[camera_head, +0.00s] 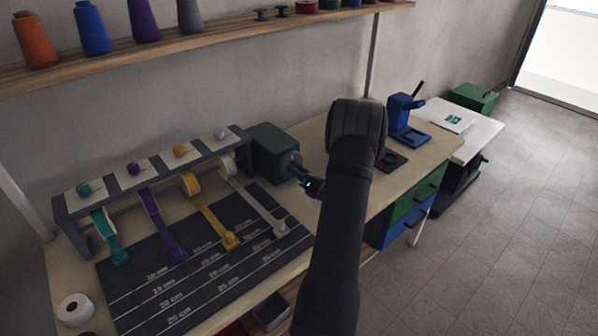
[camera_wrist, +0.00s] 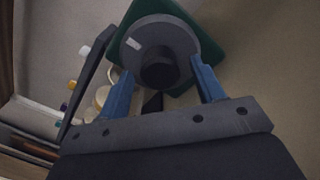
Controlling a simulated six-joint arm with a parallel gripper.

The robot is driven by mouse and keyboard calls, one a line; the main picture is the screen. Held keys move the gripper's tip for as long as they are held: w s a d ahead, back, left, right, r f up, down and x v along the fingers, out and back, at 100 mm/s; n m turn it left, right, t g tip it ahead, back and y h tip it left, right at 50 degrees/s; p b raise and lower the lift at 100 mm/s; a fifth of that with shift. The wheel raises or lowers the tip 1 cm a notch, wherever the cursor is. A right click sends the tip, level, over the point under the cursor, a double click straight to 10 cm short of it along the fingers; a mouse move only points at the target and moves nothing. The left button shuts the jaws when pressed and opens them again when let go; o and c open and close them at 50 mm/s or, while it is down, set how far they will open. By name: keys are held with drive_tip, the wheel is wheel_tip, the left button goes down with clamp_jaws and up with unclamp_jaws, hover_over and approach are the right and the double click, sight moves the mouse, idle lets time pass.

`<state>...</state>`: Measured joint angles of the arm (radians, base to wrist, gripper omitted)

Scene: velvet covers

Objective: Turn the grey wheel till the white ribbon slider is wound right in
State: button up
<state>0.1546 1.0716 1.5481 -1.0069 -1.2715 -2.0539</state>
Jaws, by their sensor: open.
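The grey wheel (camera_head: 289,162) is on the front of the green box (camera_head: 266,150) at the right end of the ribbon rack. In the wrist view the grey wheel (camera_wrist: 178,40) shows a pale mark at its upper left and a dark hub (camera_wrist: 159,72) in the middle. My gripper (camera_wrist: 161,66) is open, its two blue fingers apart on either side of the hub, close to the wheel; contact cannot be told. In the head view my gripper (camera_head: 304,178) is just in front of the wheel. The white ribbon slider (camera_head: 280,229) lies out on the dark measuring mat, its ribbon stretching back to the rack.
Teal (camera_head: 119,257), purple (camera_head: 177,252) and yellow (camera_head: 230,241) sliders also lie out on the mat (camera_head: 150,290). A white roll (camera_head: 75,309) stands at front left. A blue device (camera_head: 402,118) stands right of my arm. A shelf (camera_head: 200,38) with cones hangs above.

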drive_tip(key=shift+w+a, duration=0.4)
drive_tip(key=c, duration=1)
drive_tip(key=shift+o, duration=0.2)
